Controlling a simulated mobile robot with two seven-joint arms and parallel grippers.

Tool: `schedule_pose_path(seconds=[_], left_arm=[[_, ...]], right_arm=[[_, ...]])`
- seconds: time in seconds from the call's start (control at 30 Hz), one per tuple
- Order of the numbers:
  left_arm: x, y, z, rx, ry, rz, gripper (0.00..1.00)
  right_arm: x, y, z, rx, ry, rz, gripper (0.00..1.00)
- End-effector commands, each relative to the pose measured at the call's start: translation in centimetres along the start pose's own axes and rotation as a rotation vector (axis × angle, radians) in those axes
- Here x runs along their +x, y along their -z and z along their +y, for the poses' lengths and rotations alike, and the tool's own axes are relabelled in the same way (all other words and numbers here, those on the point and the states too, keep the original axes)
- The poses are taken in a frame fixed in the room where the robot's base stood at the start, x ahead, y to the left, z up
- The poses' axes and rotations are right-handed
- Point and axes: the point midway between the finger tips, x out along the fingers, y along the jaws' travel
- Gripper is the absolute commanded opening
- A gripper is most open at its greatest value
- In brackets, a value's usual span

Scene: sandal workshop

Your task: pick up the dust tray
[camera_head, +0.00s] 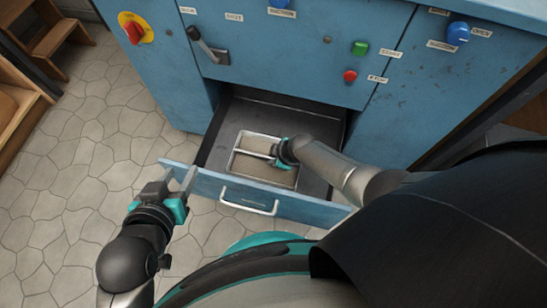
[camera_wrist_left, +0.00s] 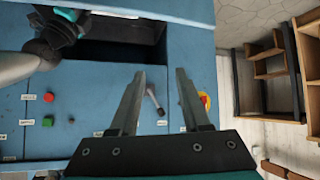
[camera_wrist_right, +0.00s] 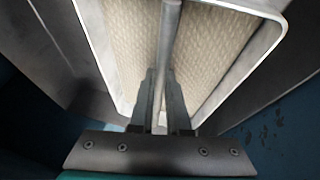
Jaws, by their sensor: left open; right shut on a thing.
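The dust tray (camera_head: 236,164) is a metal tray with a pale rim and a tan, dusty-looking bottom, lying inside the open drawer. A bar handle runs across its middle. My right gripper (camera_head: 279,154) reaches down into the drawer and is shut on this bar. In the right wrist view the bar (camera_wrist_right: 170,45) runs between the fingers, with the tray's tan bottom (camera_wrist_right: 130,30) on both sides. My left gripper (camera_head: 180,180) is open and empty, close to the left end of the drawer front. In the left wrist view its fingers (camera_wrist_left: 158,100) are apart with nothing between them.
The drawer (camera_head: 215,187) is pulled out of the blue machine (camera_head: 300,60). The machine front bears a red knob (camera_head: 134,30), a lever (camera_head: 205,45), and green, red and blue buttons. Wooden shelves (camera_head: 50,40) stand at the left. The stone floor (camera_head: 90,150) there is clear.

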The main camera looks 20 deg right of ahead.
Motion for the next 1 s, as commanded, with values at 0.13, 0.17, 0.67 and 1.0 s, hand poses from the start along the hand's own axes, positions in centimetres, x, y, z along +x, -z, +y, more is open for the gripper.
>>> schedule_pose_path(seconds=[0.13, 0.17, 0.67, 1.0], left_arm=[[-1.0, -0.5, -1.1, 0.004, 0.031, -0.104, 0.47], [-1.2, -0.6, -1.3, 0.004, 0.037, -0.125, 0.47], [-4.5, -4.5, -4.5, -0.018, 0.128, -0.494, 0.47], [-1.5, -8.6, -4.7, -0.021, 0.121, -0.564, 0.47]], right_arm=[[-0.9, 0.4, 0.3, -0.001, -0.002, 0.002, 0.00], [-1.1, 0.5, 0.3, -0.001, -0.002, 0.002, 0.00], [-4.6, 2.0, 1.0, 0.000, -0.002, 0.003, 0.00], [-7.5, 3.2, 1.7, -0.001, -0.002, 0.002, 0.00]])
